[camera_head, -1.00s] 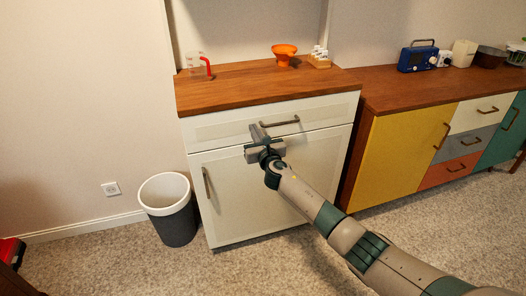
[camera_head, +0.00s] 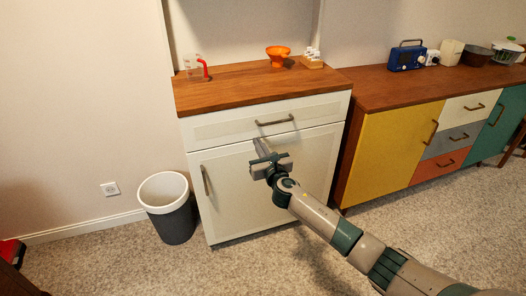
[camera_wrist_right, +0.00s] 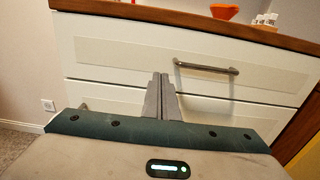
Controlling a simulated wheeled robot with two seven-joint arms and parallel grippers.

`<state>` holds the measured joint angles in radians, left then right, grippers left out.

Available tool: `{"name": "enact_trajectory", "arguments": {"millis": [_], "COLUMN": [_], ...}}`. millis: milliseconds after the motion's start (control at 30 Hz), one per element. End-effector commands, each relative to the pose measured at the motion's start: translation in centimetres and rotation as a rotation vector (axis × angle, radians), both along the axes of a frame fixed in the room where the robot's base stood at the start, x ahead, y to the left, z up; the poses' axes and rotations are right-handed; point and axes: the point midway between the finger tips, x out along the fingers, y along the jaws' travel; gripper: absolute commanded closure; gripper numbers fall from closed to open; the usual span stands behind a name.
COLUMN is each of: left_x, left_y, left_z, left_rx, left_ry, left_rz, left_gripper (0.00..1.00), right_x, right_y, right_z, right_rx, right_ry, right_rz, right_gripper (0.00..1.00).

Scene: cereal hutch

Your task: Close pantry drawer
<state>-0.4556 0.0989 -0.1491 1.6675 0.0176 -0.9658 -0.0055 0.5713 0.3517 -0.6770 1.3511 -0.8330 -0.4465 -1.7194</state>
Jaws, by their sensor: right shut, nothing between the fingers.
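The pantry drawer (camera_head: 222,128) is the wide white front under the wooden top of the white cabinet. It looks about flush with the cabinet, with a thin dark seam above the door. Its bronze bar handle (camera_head: 274,121) also shows in the right wrist view (camera_wrist_right: 206,67). My right gripper (camera_head: 261,146) is shut and empty. Its fingers point at the cabinet front, below and left of the handle, near the seam between drawer and door. In the right wrist view the closed fingertips (camera_wrist_right: 160,77) overlap the drawer's lower part; contact cannot be told. My left gripper is out of view.
The cabinet door (camera_head: 232,185) below is shut. A grey bin (camera_head: 172,222) stands at the cabinet's left. An orange bowl (camera_head: 279,54) and a small bottle rack (camera_head: 312,62) stand on top. A coloured sideboard (camera_head: 385,150) stands at the right.

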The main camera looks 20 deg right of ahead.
Motion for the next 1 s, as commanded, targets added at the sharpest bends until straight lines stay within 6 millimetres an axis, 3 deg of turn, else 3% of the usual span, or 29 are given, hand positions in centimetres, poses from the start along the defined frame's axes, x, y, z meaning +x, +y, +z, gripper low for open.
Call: {"name": "enact_trajectory", "arguments": {"millis": [100,333,1000], "left_x": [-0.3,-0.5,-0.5], "left_y": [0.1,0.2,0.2], "left_z": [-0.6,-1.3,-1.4], "left_rx": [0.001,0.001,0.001], "left_ry": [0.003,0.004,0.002], "left_rz": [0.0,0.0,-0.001], "left_gripper": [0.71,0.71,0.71], "right_x": [-1.9,-4.1,-4.7], "right_y": [-0.2,-0.4,-0.4], "right_z": [0.1,0.0,-0.4], "right_rx": [-0.001,-0.002,0.016], "right_ry": [0.0,0.0,0.009], "right_rz": [0.001,0.0,-0.001], "right_gripper": [1.0,1.0,1.0]}}
